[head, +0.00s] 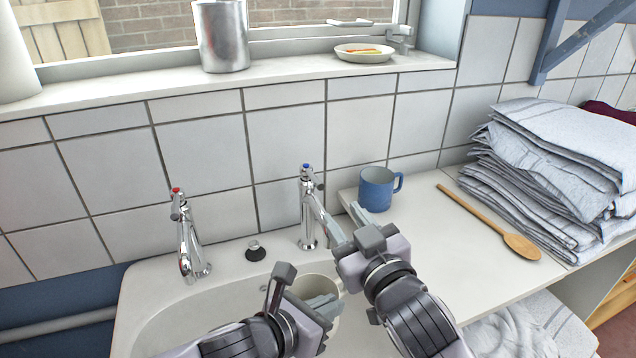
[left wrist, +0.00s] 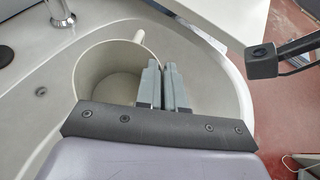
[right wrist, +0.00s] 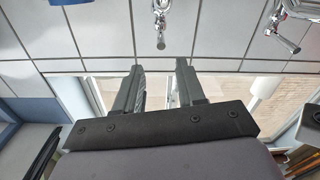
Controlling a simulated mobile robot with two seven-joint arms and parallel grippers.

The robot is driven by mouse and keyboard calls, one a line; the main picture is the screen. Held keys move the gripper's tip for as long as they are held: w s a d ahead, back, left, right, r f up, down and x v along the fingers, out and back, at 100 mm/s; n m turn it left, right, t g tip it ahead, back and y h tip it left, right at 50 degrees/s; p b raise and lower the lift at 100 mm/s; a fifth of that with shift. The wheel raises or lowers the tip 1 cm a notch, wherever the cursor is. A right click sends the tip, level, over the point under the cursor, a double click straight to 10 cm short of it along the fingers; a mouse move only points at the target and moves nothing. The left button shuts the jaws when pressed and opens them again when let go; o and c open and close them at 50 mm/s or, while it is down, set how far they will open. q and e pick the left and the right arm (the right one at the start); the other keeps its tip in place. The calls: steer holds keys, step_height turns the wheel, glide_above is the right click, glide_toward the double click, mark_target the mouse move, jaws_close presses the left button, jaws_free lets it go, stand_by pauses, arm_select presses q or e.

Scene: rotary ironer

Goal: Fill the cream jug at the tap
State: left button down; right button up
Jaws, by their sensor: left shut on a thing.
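The cream jug (head: 318,268) stands low in the sink below the spout of the blue-marked tap (head: 308,212). My left gripper (head: 322,306) is shut on the jug's wall at the rim. In the left wrist view the jug (left wrist: 98,72) is open toward me, its handle on the far side; its inside looks bare and cream. No stream of water shows. My right gripper (head: 352,230) is open and empty, just right of the blue-marked tap. In the right wrist view a chrome tap (right wrist: 160,22) shows beyond the gap between its fingers (right wrist: 157,75).
The red-marked tap (head: 188,238) stands left on the sink (head: 140,300), with a black plug (head: 256,251) between the taps. A blue mug (head: 376,190), a wooden spoon (head: 490,223) and folded cloths (head: 555,165) lie on the right-hand counter. A tiled wall stands behind.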

mark_target(318, 180)
steer(key=shift+x, duration=6)
jaws_close()
